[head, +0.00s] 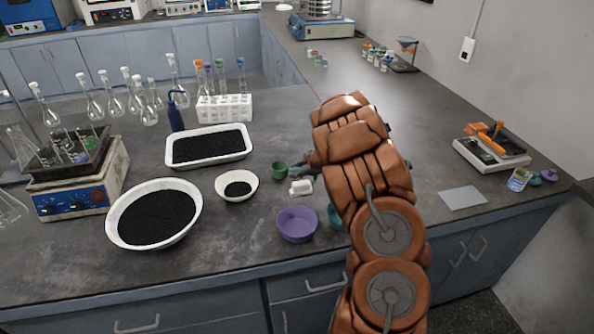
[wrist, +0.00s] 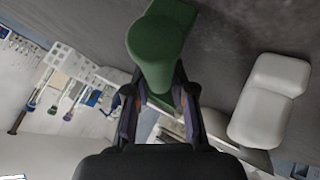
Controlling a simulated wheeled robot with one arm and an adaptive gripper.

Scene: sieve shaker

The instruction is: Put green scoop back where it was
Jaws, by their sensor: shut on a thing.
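My gripper (head: 304,169) is shut on the green scoop (head: 279,170), near the middle of the bench. In the wrist view the scoop (wrist: 158,52) sits between the two fingers (wrist: 158,100), its rounded green end toward the camera. In the head view its green cup shows to the left of the fingertips, and my arm hides part of the gripper. I cannot tell whether the scoop touches the bench.
A purple bowl (head: 297,224) stands in front, with a teal bowl (head: 335,217) partly behind my arm. A small white bowl (head: 236,184), a large white bowl (head: 112,218) and a white tray (head: 170,160) hold black grains to the left. A tube rack (head: 225,108) stands behind.

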